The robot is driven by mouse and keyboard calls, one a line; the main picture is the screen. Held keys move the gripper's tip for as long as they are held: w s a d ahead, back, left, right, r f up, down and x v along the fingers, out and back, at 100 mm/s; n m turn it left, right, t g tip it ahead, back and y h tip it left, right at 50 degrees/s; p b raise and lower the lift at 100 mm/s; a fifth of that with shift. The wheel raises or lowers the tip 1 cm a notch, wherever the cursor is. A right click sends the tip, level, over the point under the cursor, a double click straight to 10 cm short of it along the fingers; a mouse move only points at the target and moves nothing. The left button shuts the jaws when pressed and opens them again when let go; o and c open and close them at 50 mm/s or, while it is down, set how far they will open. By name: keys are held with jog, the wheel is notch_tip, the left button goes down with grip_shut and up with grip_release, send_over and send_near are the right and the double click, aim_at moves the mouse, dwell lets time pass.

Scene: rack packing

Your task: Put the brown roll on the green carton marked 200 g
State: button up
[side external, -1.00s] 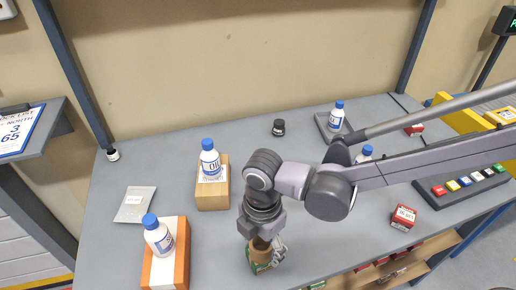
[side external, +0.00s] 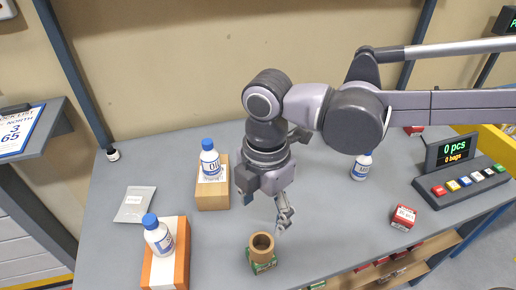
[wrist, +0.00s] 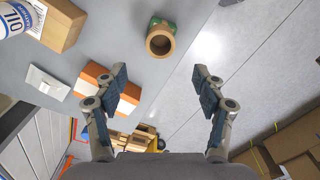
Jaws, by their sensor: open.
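The brown roll (side external: 261,243) stands upright on top of the green carton (side external: 262,264) near the table's front edge; any mark on the carton is too small to read. The roll (wrist: 160,42) and a bit of the green carton (wrist: 158,22) also show in the wrist view, ahead of the fingers. My gripper (side external: 284,218) is open and empty, above and apart from the roll, a little to its right in the side view. In the wrist view its two fingers (wrist: 160,82) are spread wide with nothing between them.
A white bottle with a blue cap stands on a brown box (side external: 212,196), another on an orange box (side external: 182,255). A third bottle (side external: 362,166) stands right of my gripper. A red box (side external: 403,218) and a button panel (side external: 466,186) are at right. A grey pouch (side external: 134,204) lies left.

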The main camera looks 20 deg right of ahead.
jog(key=w+d+r+m+t+y, duration=0.1)
jog(key=d+r+m+t, duration=0.1)
jog(key=d+m, duration=0.6)
jog(key=w+d+r+m+t, duration=0.1)
jog(key=w+d+r+m, duration=0.15)
jog(key=d, duration=0.95)
jog(key=s+d+f+m+t, duration=0.2)
jog(key=s+d+m, duration=0.1)
jog(key=d+m, duration=0.3)
jog(key=s+d+f+m+t+h, duration=0.1)
jog(key=s+d+f+m+t, duration=0.1)
jog(key=d+m, duration=0.4)
jog(key=s+d, duration=0.1)
jog(key=d, duration=0.3)
jog(key=shift+s+d+m, duration=0.2)
jog(key=shift+d+m, duration=0.15)
